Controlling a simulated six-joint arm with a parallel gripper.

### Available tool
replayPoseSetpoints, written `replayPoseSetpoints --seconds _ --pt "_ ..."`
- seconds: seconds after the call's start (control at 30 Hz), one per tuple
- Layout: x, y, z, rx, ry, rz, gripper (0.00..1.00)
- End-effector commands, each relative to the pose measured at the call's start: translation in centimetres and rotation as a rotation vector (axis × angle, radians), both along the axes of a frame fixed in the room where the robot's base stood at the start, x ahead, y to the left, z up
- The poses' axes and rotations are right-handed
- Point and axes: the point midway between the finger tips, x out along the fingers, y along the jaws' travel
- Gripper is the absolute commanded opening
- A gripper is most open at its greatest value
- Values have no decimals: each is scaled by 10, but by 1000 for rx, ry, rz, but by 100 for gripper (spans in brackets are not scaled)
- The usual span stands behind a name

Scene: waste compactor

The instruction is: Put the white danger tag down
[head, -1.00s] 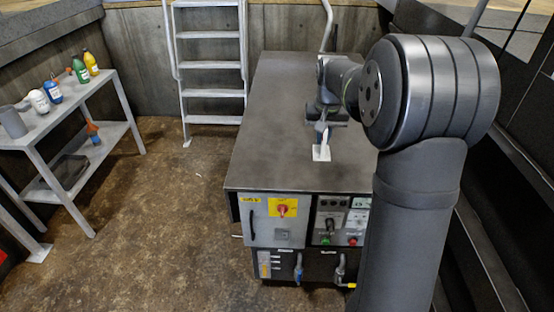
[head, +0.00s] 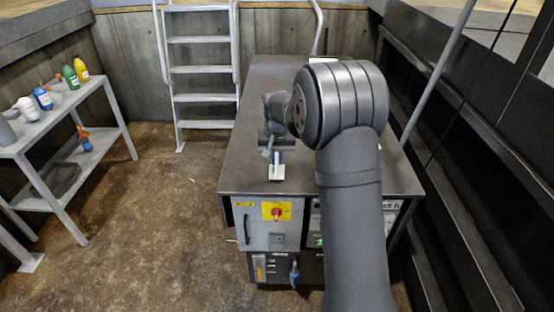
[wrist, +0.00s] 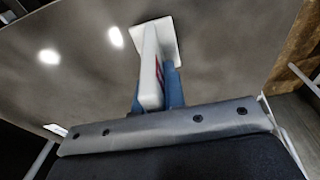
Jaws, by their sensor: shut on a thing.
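The white danger tag (head: 277,172) shows below my gripper (head: 277,151) in the head view, over the grey top of the compactor cabinet (head: 245,140). In the wrist view my gripper (wrist: 155,88) has blue fingers shut on the tag (wrist: 150,62). The tag's narrow white side with a little red points toward the camera, and a wider white part shows at its far end. Whether the tag touches the cabinet top cannot be told. My arm hides part of the cabinet's right side.
The cabinet front has a red switch on a yellow plate (head: 265,210). A shelf table (head: 75,102) with several bottles stands at the left. A ladder (head: 203,97) leans at the back wall. The left half of the cabinet top is clear.

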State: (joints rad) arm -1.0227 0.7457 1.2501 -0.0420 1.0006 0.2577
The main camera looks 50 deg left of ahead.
Motion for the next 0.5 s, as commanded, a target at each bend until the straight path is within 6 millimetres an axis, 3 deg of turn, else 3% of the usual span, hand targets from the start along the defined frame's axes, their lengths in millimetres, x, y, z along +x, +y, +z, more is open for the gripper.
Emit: replayPoseSetpoints --seconds 0.4,0.43,0.5 --pt "0 0 -10 0 0 0 0" --pt "0 0 -10 1 -1 0 12" --pt "0 0 -10 1 -1 0 26"
